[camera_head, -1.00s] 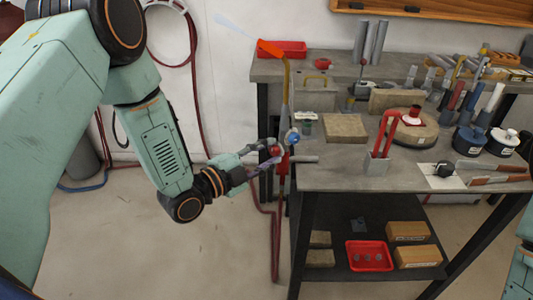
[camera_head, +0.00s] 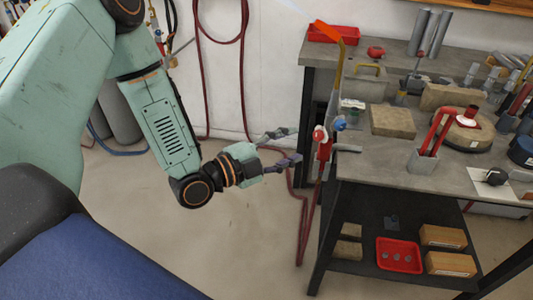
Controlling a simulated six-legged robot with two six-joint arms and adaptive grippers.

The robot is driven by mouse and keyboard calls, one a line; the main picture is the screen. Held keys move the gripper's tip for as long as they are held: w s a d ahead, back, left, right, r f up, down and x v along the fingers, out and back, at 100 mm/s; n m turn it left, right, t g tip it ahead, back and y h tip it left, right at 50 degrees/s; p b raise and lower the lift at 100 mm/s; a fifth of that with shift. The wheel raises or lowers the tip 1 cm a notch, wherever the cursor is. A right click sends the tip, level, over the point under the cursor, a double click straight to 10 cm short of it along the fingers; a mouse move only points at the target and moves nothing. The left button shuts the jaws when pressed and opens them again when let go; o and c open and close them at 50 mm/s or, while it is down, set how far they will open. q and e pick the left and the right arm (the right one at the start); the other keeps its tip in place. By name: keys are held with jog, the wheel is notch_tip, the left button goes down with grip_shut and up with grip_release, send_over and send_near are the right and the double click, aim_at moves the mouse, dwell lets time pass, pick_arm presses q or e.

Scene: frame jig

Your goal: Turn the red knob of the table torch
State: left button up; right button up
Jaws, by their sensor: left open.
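The table torch (camera_head: 335,95) stands upright at the left edge of the workbench, with an orange tip at its top and a brass-coloured tube. Its red knob (camera_head: 320,134) is low on the torch, facing left, and a blue knob (camera_head: 339,124) sits just to its right. A faint bluish streak leaves the tip toward the upper left. My left gripper (camera_head: 291,146) is open and empty, a little left of the red knob, with its fingers pointing at it and a small gap between. My right gripper is not in view.
Red hoses (camera_head: 303,215) hang below the torch. A red tray (camera_head: 399,255) and boxes lie on the lower shelf.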

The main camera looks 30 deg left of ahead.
pick_arm(q)
jog(key=shift+v, duration=2.85)
jog(key=shift+f, duration=0.1)
